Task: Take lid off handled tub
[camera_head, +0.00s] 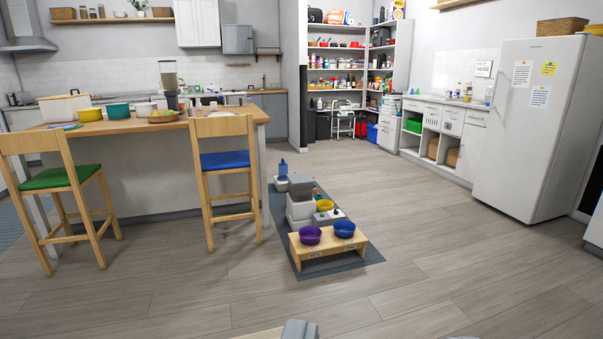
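Nothing in view is seen to be held.
A wooden stand with a purple bowl (310,235) and a blue bowl (344,229) is at the near end of the dark mat (343,262). Two bar chairs (225,130) front the island (133,127). A fridge (533,125) stands right. The floor between is clear.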

